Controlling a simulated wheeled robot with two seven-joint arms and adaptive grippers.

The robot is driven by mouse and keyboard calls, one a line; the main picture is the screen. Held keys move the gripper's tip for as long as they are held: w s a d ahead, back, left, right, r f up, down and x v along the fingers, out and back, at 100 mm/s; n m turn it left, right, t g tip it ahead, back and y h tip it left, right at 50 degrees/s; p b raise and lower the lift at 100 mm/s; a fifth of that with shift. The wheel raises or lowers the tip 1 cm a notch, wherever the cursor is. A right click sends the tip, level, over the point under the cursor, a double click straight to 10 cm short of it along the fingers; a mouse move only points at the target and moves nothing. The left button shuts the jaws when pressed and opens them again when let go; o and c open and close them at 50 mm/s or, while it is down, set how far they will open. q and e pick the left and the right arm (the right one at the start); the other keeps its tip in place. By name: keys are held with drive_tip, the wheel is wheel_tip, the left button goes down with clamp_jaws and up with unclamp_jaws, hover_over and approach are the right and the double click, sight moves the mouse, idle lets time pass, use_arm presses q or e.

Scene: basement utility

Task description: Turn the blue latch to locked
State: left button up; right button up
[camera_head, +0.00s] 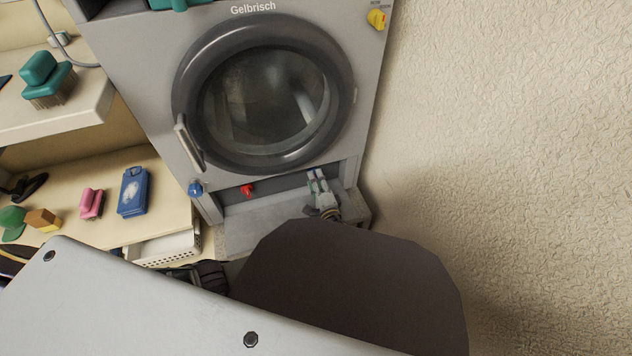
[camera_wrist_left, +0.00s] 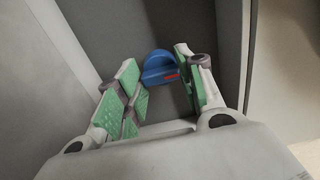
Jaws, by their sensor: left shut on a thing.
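The blue latch (camera_wrist_left: 158,66) is a rounded blue knob with a small red mark, mounted on a grey surface. In the left wrist view it sits between the green-padded fingers of my left gripper (camera_wrist_left: 160,72), which is shut on it. In the head view my left gripper (camera_head: 317,175) is at the right end of the recess under the washer door, and its fingers hide the latch there. I cannot tell which setting the latch points to. My right gripper is not in view.
A textured wall (camera_head: 500,120) stands close on the right. Shelves (camera_head: 80,125) with brushes stand left.

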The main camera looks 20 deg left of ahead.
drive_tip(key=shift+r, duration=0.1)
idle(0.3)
use_arm(q)
drive_tip(key=o, duration=1)
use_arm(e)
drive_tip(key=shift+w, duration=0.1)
use_arm(q)
drive_tip(key=shift+r+m+p, duration=0.1)
drive_tip(key=shift+m+p, duration=0.55)
drive_tip(key=shift+m, duration=1.15)
drive_tip(key=m+p, duration=0.3)
drive_tip(key=m, duration=0.2)
drive_tip(key=shift+r+m, duration=0.1)
drive_tip(key=shift+m, duration=0.3)
drive_tip(key=shift+m+p, duration=1.05)
drive_tip(key=shift+m, duration=1.25)
drive_tip(key=shift+m+p, duration=0.4)
drive_tip(key=shift+m, duration=1)
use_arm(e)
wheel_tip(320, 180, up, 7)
